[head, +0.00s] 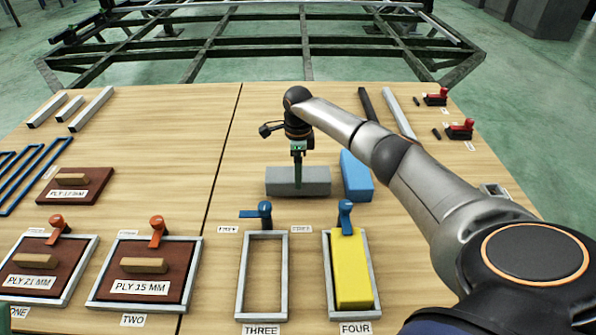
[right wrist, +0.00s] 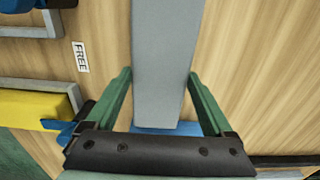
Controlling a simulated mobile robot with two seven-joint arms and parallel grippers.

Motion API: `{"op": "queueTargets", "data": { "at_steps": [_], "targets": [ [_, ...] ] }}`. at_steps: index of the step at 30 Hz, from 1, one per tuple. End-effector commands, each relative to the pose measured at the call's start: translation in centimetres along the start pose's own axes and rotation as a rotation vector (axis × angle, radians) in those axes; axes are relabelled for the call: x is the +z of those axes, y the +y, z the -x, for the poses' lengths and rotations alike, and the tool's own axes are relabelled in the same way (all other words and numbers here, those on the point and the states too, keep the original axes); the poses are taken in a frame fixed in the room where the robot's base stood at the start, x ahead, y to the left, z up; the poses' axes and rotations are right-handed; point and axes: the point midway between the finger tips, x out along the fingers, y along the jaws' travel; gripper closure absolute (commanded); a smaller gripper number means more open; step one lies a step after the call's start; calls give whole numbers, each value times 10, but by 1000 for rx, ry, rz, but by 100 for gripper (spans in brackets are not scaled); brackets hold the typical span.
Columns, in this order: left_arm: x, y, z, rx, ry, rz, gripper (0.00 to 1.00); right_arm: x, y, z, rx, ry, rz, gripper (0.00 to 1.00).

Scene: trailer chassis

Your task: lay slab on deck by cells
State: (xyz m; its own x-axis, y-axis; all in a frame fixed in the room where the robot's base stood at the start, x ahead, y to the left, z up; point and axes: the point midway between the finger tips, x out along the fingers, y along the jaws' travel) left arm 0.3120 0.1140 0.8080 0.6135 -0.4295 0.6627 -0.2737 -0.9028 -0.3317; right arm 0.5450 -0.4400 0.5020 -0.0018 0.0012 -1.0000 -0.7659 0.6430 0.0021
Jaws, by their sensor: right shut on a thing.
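A grey slab (head: 315,180) lies level over the middle of the wooden deck (head: 165,195). My right gripper (head: 298,172) points down and is shut on it. In the right wrist view the slab (right wrist: 164,50) passes between the green fingers of the gripper (right wrist: 160,78). I cannot tell whether the slab touches the deck. A blue slab (head: 356,176) lies just right of it. Cell three (head: 240,280) is an empty grey frame with a blue clamp (head: 265,212). Cell four (head: 373,285) holds a yellow slab (head: 351,265). My left gripper is not in view.
Cells one (head: 75,283) and two (head: 187,287) hold brown plywood boards with orange clamps. Another ply board (head: 92,190) lies behind them. Grey bars (head: 92,109), blue loops (head: 38,178) and red clamps (head: 460,130) lie near the edges. The deck's back middle is clear.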

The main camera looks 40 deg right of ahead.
Motion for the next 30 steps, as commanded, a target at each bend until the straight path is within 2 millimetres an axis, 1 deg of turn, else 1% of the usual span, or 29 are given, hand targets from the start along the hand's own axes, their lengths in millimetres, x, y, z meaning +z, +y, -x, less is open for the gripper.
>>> {"op": "queueTargets", "data": {
  "at_steps": [1, 2, 9, 13, 14, 15, 17, 18, 26, 29, 30],
  "targets": [
    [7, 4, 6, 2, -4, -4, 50, 0, 0, -12, 1, -1, -1, 72],
    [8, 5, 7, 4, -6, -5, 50, 0, 0, -13, 0, -1, -1, 72],
    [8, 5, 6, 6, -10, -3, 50, 0, 0, -11, -1, 0, -1, 72],
    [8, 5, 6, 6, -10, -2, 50, 0, 0, -14, 0, 0, -1, 72],
    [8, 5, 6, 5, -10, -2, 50, 0, 0, -15, 0, 0, -1, 12],
    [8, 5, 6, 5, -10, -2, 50, 0, 0, -14, 0, 0, -1, 8],
    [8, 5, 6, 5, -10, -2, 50, 0, 0, -14, 0, 0, -1, 1],
    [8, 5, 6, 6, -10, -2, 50, 0, 0, -14, 0, 0, -1, 0],
    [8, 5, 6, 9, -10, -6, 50, 0, 0, -12, -1, 0, -1, 0],
    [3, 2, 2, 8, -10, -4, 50, 0, -1, 1, -3, -1, -1, 0],
    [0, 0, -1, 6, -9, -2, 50, 0, -1, 8, -3, -1, -1, 0]
  ]
}}
